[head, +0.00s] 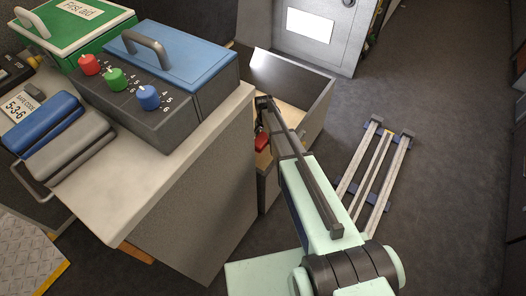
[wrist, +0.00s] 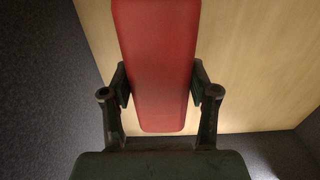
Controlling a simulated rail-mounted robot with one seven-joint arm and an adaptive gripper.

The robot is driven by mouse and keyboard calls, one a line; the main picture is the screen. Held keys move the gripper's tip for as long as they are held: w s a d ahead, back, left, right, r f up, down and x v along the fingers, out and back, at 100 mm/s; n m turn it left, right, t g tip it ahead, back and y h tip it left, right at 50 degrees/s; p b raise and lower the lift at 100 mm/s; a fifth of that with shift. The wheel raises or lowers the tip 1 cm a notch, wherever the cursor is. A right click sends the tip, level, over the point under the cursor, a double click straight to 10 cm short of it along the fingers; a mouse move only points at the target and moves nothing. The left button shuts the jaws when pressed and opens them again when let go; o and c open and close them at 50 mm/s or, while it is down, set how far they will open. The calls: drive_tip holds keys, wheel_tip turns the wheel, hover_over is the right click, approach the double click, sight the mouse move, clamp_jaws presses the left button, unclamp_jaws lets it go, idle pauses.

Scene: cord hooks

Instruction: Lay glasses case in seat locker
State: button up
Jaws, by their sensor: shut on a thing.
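The red glasses case (wrist: 157,40) is held lengthwise between the two fingers of my gripper (wrist: 160,85), which is shut on its sides. In the head view the case (head: 262,143) shows as a small red shape below my gripper (head: 262,128). The open seat locker (head: 290,78) has dark grey walls and a pale wooden floor, and the case is over its opening. In the wrist view the wooden floor (wrist: 240,95) lies behind the case. I cannot tell whether the case touches the floor.
A counter (head: 205,150) stands left of the locker, carrying a blue-topped box (head: 180,60) with coloured knobs and a green first aid box (head: 75,25). A grey door panel (head: 318,30) stands behind. A rail frame (head: 375,170) lies on the open floor to the right.

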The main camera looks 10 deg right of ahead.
sight(264, 155)
wheel_tip(264, 155, down, 11)
drive_tip(key=shift+f+b, duration=0.15)
drive_tip(key=shift+b, duration=1)
drive_tip(key=shift+f, duration=0.15)
drive_tip(key=o, duration=1.2)
wheel_tip(264, 155, up, 12)
drive_tip(key=p, duration=0.3)
